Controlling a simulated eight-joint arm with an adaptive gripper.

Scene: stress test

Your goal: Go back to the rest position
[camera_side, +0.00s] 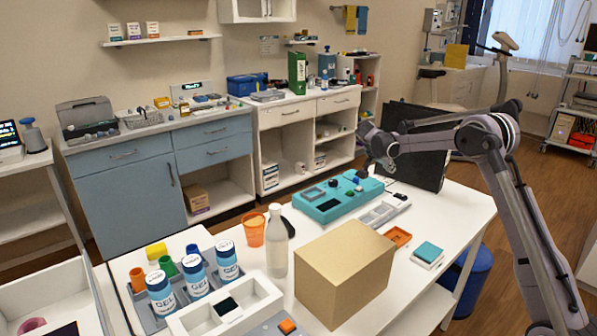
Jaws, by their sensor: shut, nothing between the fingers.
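My gripper (375,150) is at the end of my grey arm, which comes in from the right edge and reaches left. The gripper is raised above the back of the white table (459,209), in front of a black panel (425,157). It is shut and empty. It is above and behind the teal device (338,200) and looks apart from it. The fine shape of the fingers is small and dark in this view.
A tan box (345,272), a clear bottle (277,242), an orange cup (251,231) and several GEL jars (197,276) stand on the table. A small orange tray (398,237) and a teal-topped block (428,254) lie at right. Free air surrounds the gripper above the table.

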